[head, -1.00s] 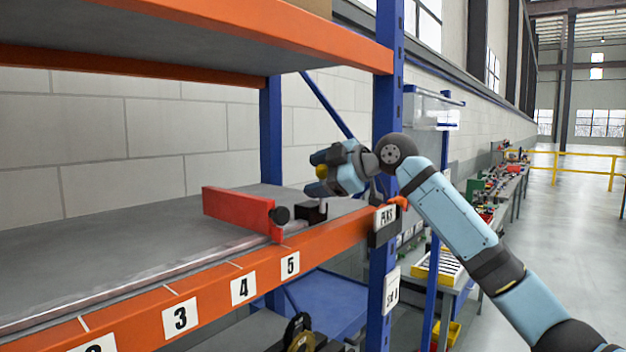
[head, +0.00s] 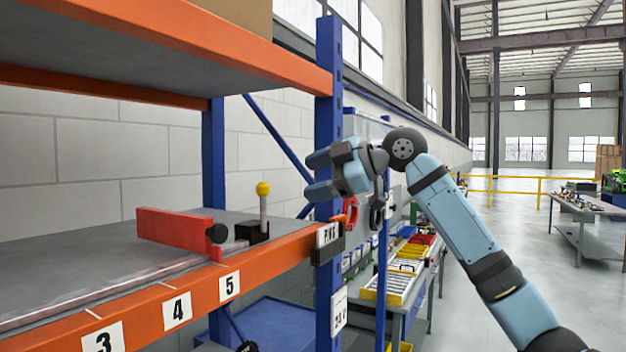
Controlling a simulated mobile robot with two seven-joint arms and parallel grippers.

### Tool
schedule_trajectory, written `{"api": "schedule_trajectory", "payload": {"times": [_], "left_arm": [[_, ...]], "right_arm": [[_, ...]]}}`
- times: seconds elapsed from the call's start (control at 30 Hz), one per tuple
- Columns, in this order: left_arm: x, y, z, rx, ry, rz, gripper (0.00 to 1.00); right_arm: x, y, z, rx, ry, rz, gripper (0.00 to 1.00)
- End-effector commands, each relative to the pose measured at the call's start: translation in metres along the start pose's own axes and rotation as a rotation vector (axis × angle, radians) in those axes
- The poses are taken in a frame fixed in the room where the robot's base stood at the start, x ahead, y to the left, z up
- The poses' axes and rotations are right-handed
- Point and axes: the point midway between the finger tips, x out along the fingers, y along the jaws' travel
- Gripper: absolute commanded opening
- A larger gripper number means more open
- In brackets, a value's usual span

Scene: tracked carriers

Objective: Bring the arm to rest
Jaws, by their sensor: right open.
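My right arm comes in from the lower right. Its gripper (head: 312,176) is open and empty, held beside the blue rack post, above the shelf's right end. A pin with a yellow ball top (head: 263,190) stands upright in a black holder (head: 252,234) on the shelf. The gripper is to the right of the pin and apart from it. My left gripper is not in view.
The blue post (head: 328,130) and a "PINS" label (head: 327,235) are close to the gripper. Workbenches stand behind, and open floor (head: 510,225) lies to the right.

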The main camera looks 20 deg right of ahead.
Motion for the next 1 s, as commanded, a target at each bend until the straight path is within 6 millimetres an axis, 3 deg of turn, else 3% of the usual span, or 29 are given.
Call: {"api": "schedule_trajectory", "payload": {"times": [0.23,0.37,0.53,0.7,0.87,1.0], "left_arm": [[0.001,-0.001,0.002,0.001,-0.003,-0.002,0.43],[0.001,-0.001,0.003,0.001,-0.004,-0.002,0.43],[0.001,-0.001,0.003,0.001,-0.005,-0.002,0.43],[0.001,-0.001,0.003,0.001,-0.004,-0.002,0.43],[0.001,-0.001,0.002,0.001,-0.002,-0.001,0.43],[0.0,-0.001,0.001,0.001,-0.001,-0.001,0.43]], "right_arm": [[0.003,-0.003,0.002,0.004,-0.002,-0.003,0.69],[0.023,-0.028,0.022,0.039,-0.029,-0.028,0.69],[0.068,-0.106,0.072,0.146,-0.11,-0.084,0.69],[0.097,-0.189,0.116,0.265,-0.199,-0.12,0.69],[0.111,-0.275,0.153,0.395,-0.293,-0.14,0.69],[0.109,-0.351,0.179,0.519,-0.385,-0.142,0.69]]}}
